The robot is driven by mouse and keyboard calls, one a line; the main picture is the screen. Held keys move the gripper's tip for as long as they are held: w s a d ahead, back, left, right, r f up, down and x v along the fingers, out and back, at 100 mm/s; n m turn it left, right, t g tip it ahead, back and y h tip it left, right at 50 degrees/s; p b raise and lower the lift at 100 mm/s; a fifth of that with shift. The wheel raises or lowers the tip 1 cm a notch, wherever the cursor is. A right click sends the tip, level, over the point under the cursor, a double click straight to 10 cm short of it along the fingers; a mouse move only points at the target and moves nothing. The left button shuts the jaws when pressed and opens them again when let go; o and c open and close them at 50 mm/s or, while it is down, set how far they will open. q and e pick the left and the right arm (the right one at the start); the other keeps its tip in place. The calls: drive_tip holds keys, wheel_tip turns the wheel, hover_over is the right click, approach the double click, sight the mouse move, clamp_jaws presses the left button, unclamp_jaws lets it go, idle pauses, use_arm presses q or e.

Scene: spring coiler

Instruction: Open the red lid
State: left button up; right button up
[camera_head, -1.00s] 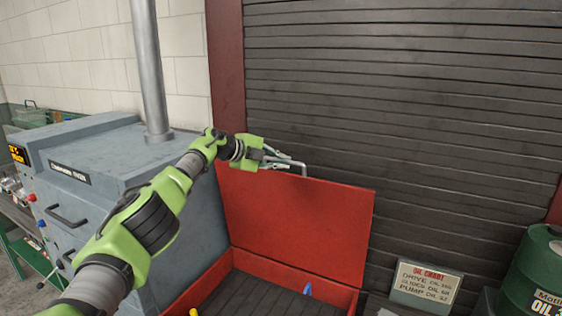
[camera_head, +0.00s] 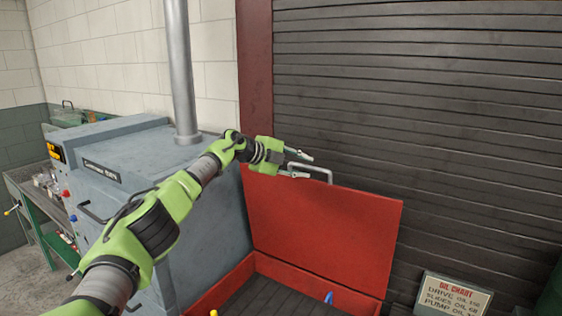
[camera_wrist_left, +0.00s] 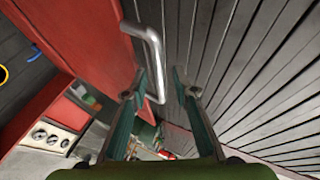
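The red lid (camera_head: 320,225) stands raised, close to upright, at the back of a red box (camera_head: 222,287) in the head view. A metal bar handle (camera_head: 329,172) sits at its top edge. My left gripper (camera_head: 304,166) is at this handle with its fingers spread. In the left wrist view, the handle (camera_wrist_left: 155,50) runs down between the open fingers, nearer the left fingertip. The gripper (camera_wrist_left: 160,92) is not closed on it. The red lid (camera_wrist_left: 80,35) fills the upper left there. My right gripper is not in view.
A grey machine cabinet (camera_head: 200,230) with a vertical pipe (camera_head: 181,75) stands left of the box. A dark slatted shutter (camera_head: 420,120) is behind the lid. A sign (camera_head: 452,296) stands at the lower right. The box's dark floor (camera_head: 270,300) holds a small blue item (camera_head: 328,297).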

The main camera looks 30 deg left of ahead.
use_arm(q)
drive_tip(key=v, duration=0.9)
drive_tip(key=shift+s, duration=0.2)
drive_tip(key=shift+d, duration=0.1)
